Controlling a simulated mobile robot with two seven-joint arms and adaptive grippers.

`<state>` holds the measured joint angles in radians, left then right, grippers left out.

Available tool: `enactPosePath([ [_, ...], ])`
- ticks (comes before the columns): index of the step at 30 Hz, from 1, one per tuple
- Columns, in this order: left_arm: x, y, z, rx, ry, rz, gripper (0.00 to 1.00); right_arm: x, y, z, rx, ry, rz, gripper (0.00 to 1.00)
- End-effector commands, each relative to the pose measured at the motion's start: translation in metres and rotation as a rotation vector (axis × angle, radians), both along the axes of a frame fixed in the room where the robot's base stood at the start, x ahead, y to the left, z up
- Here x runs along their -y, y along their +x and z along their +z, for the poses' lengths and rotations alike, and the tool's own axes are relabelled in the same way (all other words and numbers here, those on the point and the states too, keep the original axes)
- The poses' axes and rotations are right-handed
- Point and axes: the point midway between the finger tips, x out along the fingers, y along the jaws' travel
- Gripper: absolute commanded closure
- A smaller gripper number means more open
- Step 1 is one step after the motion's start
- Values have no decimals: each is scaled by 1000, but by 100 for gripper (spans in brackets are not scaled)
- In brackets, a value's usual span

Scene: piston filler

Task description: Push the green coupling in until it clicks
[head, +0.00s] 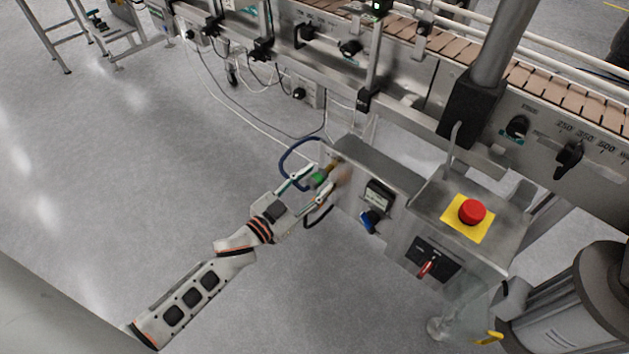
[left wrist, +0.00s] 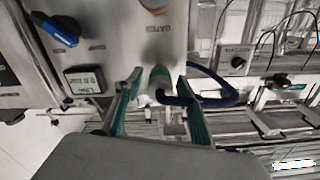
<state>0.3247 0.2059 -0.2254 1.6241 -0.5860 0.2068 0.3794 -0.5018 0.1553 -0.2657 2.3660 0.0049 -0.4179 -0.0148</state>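The green coupling (head: 319,178) is on the end of a dark blue hose at the side panel (head: 350,192) of the metal cabinet. In the left wrist view the coupling (left wrist: 160,73) is at the middle, below the lettering on the panel, with the dark blue hose running off to the right. My left gripper (head: 322,180) is open, its fingers on either side of the coupling. In the left wrist view there is a visible gap between the fingers (left wrist: 160,82) and the coupling. Whether the coupling is fully seated cannot be seen. My right gripper is not in view.
The panel also carries a small display (head: 379,195) and a blue-handled knob (head: 371,221). A red emergency button (head: 472,211) on a yellow plate and a red-handled switch (head: 426,267) are to the right. The conveyor (head: 550,85) runs behind.

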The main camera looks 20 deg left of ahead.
Motion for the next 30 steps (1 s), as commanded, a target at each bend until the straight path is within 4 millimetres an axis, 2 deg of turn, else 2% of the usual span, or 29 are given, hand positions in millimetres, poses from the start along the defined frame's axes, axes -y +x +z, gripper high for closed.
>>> enactPosePath([
  [6,0,0,0,0,0,0,61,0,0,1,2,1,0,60],
  [9,0,0,0,-1,0,0,87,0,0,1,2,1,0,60],
  [11,0,0,0,-1,0,0,100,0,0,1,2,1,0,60],
  [16,1,3,0,0,0,0,100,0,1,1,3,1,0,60],
  [24,11,31,0,1,1,1,100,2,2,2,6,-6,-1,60],
  [30,11,33,0,0,1,1,100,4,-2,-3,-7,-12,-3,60],
])
